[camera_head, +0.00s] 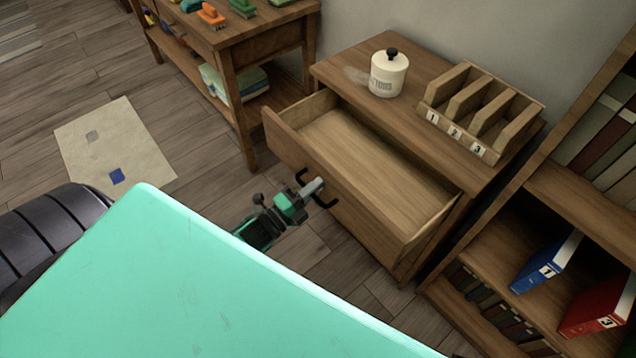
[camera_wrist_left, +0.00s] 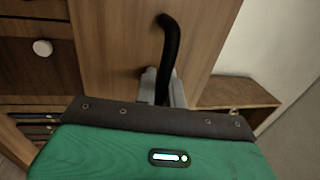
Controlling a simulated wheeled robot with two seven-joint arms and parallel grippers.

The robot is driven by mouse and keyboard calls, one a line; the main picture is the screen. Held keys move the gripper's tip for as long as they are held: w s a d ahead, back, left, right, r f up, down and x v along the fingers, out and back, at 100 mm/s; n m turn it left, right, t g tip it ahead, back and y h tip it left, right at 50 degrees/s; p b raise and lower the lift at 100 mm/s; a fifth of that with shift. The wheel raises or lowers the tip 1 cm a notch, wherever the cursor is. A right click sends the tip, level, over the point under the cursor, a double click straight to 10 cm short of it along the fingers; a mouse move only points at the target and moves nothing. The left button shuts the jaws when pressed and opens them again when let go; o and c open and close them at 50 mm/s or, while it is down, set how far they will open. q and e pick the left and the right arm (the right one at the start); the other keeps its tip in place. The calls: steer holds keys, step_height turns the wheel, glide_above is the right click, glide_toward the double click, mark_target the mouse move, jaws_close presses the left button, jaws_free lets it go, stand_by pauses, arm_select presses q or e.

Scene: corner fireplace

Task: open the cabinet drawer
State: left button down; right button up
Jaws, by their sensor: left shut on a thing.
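The wooden cabinet (camera_head: 350,65) stands against the wall, and its top drawer (camera_head: 375,170) is pulled well out, with an empty inside. The drawer has a black bar handle (camera_head: 331,203) on its front. My left gripper (camera_head: 314,187) is shut on the handle, and the left wrist view shows its fingers around the black handle (camera_wrist_left: 169,45) on the drawer's wooden front (camera_wrist_left: 120,40). My right gripper is not in view.
A white lidded jar (camera_head: 388,75) and a numbered wooden rack (camera_head: 482,110) stand on the cabinet top. A bookshelf (camera_head: 560,200) with binders is close on the right. A wooden table (camera_head: 235,45) stands at the left. A mat (camera_head: 110,150) lies on the floor.

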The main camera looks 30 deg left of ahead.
arm_select(q)
steer(key=c, duration=1.5)
jaws_free()
steer(key=shift+s, duration=0.1)
